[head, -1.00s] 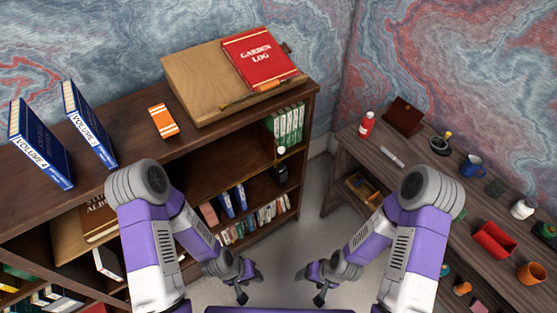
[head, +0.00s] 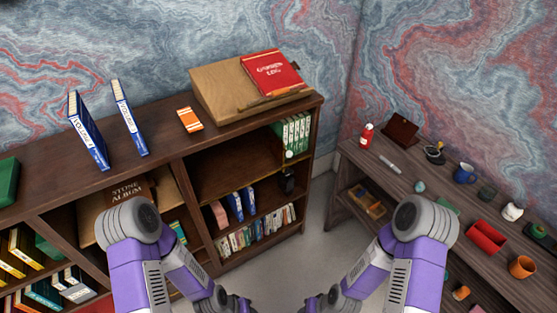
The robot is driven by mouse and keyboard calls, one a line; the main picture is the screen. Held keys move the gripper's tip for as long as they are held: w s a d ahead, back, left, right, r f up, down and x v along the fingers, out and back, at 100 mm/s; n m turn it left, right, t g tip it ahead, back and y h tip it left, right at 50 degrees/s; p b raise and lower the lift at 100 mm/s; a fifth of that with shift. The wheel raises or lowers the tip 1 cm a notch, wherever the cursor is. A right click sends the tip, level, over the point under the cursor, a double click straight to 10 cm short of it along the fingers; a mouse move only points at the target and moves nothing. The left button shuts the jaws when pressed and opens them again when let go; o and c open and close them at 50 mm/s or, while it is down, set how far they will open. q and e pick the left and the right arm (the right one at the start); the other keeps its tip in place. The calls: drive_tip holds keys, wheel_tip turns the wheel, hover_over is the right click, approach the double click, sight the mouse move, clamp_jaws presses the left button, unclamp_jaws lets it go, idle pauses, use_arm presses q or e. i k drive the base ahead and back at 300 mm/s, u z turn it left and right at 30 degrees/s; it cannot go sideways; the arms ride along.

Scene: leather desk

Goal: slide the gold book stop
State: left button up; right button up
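I cannot make out a gold book stop for certain. A small pale knob (head: 289,154) shows at the foot of the green books (head: 293,132) in the bookcase's upper right compartment; its colour and shape are too small to tell. My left gripper (head: 238,304) and my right gripper (head: 322,304) are low in the picture, in front of the bookcase and well apart from the green books. Both are partly cut off by the bottom edge, so their fingers are unclear. Nothing is seen held in either.
The bookcase top (head: 60,190) bears two blue volumes (head: 130,118), an orange book (head: 189,120) and a sloped wooden stand (head: 222,92) with a red Garden Log (head: 274,74). A cluttered side desk (head: 425,183) stands right. Bare floor (head: 270,265) lies between.

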sight(277, 147)
drive_tip(key=i, duration=0.6)
drive_tip(key=z, duration=1.2)
